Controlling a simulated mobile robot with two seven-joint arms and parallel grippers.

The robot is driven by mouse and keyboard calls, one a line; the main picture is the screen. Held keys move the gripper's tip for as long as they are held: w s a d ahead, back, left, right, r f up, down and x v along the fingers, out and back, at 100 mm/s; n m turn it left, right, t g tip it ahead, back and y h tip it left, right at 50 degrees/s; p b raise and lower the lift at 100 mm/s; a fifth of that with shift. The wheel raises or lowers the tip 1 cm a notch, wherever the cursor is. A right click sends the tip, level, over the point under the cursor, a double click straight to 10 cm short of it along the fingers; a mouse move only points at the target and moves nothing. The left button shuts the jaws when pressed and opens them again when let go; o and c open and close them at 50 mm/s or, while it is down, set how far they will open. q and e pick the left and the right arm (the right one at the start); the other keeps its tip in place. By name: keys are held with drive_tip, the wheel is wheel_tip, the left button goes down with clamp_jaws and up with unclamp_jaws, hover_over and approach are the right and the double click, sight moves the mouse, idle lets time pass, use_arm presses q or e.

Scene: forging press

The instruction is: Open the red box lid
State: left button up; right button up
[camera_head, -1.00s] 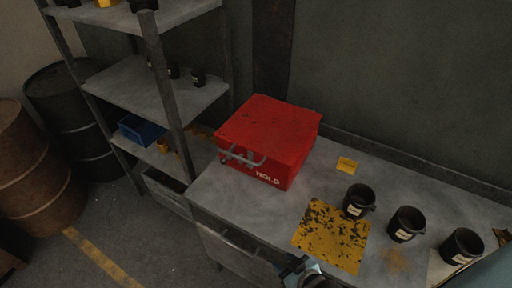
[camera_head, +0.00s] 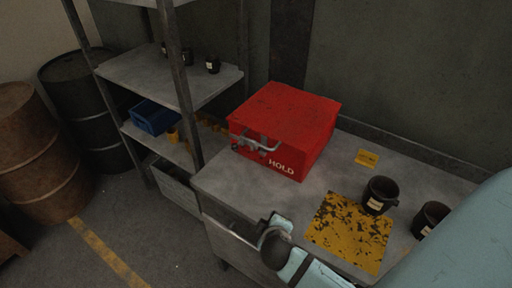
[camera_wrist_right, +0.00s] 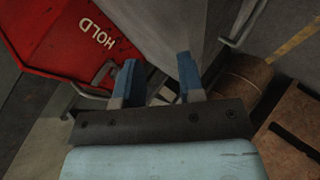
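The red box (camera_head: 285,130) marked HOLD stands on the grey workbench, its lid (camera_head: 287,107) closed. A grey metal handle (camera_head: 258,145) is on its front face. In the right wrist view the red box (camera_wrist_right: 70,35) is at the upper left, turned over, with its handle (camera_wrist_right: 92,90) left of the fingers. My right gripper (camera_wrist_right: 156,68) has its two blue fingers apart with nothing held between them. In the head view my right arm reaches in at the lower right, its dark end in front of the bench, below and apart from the box. My left gripper is not in view.
Dark cups (camera_head: 380,195), a yellow worn mat (camera_head: 350,232) and a small yellow tag (camera_head: 367,158) are on the workbench (camera_head: 225,180) right of the box. A shelf rack (camera_head: 165,80) stands left, with barrels (camera_head: 40,155) beyond. Drawer fronts are below the bench edge.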

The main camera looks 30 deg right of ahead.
sight(256, 143)
drive_tip(key=w+r+h, duration=0.1)
drive_tip(key=w, duration=0.1)
drive_tip(key=w+r+n+t+h, duration=0.1)
drive_tip(key=w+h, duration=0.1)
drive_tip(key=w+r+n+t+h, duration=0.1)
drive_tip(key=w+r+h, duration=0.1)
drive_tip(key=shift+w+d, duration=0.25)
drive_tip(key=shift+d, duration=0.15)
drive_tip(key=w+a+r+n+t+h, duration=0.2)
drive_tip(key=w+r+t+h, duration=0.1)
drive_tip(key=w+r+t, duration=0.1)
drive_tip(key=shift+n, duration=0.3)
drive_tip(key=p+x, duration=0.1)
drive_tip(key=x, duration=0.3)
drive_tip(key=p+x, duration=0.1)
drive_tip(key=x, duration=0.3)
drive_tip(key=p+x, duration=0.1)
drive_tip(key=x, duration=0.4)
drive_tip(key=shift+r, duration=0.4)
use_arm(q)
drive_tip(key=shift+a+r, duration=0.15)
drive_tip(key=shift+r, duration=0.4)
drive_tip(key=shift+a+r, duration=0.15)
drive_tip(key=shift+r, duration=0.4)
use_arm(e)
drive_tip(key=shift+w+d, duration=0.2)
drive_tip(key=shift+d, duration=0.05)
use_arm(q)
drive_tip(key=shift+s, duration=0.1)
